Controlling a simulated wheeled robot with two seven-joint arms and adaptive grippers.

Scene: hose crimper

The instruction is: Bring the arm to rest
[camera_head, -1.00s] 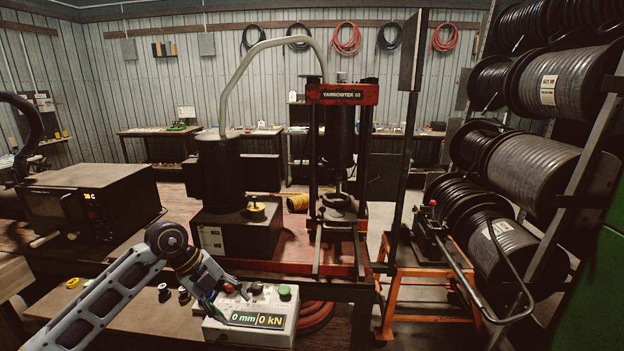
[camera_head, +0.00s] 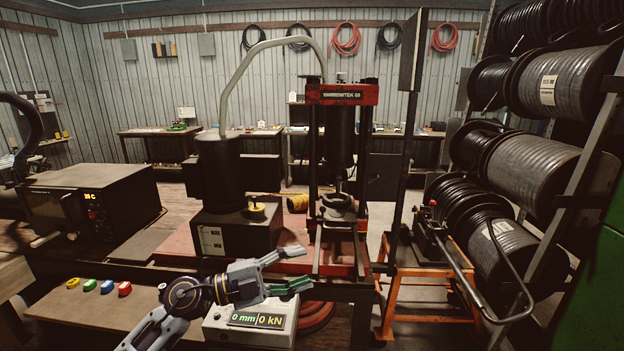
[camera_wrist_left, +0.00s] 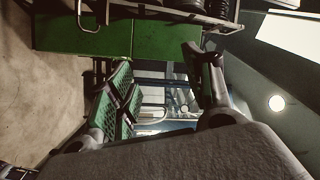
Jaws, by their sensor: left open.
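My left gripper (camera_head: 297,268) is open and empty in the head view. It points right, above the control box (camera_head: 233,335) and in front of the press (camera_head: 342,95). The box's display reads 0 mm and 0 kN, and the gripper hides the buttons on its top. In the left wrist view the gripper (camera_wrist_left: 158,66) has its two fingers well apart with nothing between them. My right gripper is in neither view.
Several coloured rings (camera_head: 124,288) lie on the wooden bench (camera_head: 75,305) at left. An oven-like box (camera_head: 90,200) showing 20 C stands behind. An orange stand (camera_head: 430,290) and a rack of hose reels (camera_head: 540,170) stand at right.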

